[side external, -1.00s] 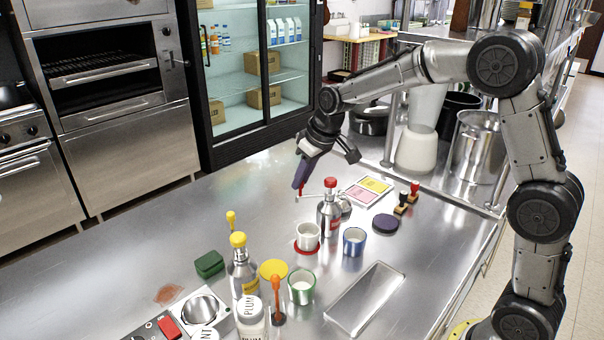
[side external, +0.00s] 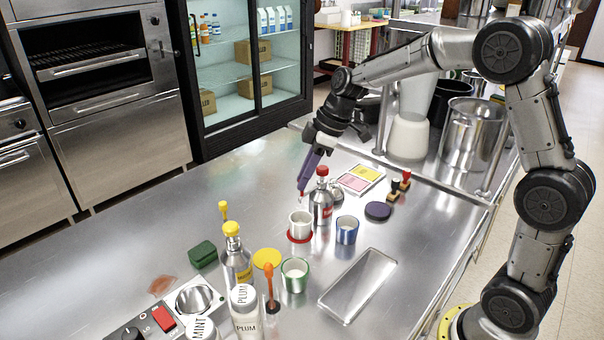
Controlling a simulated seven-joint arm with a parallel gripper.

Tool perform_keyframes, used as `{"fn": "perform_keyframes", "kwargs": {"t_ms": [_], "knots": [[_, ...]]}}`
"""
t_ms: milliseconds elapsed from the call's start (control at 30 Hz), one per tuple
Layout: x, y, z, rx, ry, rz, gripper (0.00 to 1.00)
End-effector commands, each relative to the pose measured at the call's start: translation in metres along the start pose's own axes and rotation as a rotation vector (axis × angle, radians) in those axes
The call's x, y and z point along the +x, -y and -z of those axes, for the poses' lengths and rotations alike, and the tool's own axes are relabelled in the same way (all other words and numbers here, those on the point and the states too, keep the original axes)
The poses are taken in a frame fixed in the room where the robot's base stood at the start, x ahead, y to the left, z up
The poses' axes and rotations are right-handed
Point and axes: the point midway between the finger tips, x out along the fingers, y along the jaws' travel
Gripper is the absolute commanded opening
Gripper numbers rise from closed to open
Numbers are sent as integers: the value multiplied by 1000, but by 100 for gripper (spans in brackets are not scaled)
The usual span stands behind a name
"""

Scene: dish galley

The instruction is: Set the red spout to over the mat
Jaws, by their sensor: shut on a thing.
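A silver bottle with a red cap (side external: 322,203) stands upright near the middle of the counter. The red spout (side external: 301,197) is at the left of the bottle; its small tip shows just under my fingertips, the rest is mostly hidden. My gripper (side external: 302,186), with purple fingers, reaches down from above and is shut on the spout. A round red mat (side external: 300,240) lies left of the bottle's foot, and a white cup (side external: 300,228) stands on it. In the picture the spout's tip appears just above the cup's far rim; the exact depth is hard to tell.
A blue cup (side external: 347,230) and a dark round mat (side external: 378,211) are to the right. A yellow-capped bottle (side external: 236,262), yellow mat (side external: 267,257), green cup (side external: 295,275) and shallow metal tray (side external: 358,286) are nearer. The counter left of the red mat is clear.

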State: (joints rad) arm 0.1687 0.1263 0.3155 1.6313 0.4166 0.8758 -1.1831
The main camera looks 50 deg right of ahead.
Motion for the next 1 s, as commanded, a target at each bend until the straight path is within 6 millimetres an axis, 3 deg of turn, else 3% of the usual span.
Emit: {"fn": "perform_keyframes", "kwargs": {"t_ms": [533,567,700,1000], "knots": [[-2,0,-1,-25,-1,6,0],[-2,0,-1,-24,-1,6,25],[-2,1,-1,-24,-1,7,50],[-1,1,-1,-23,0,8,52]]}}
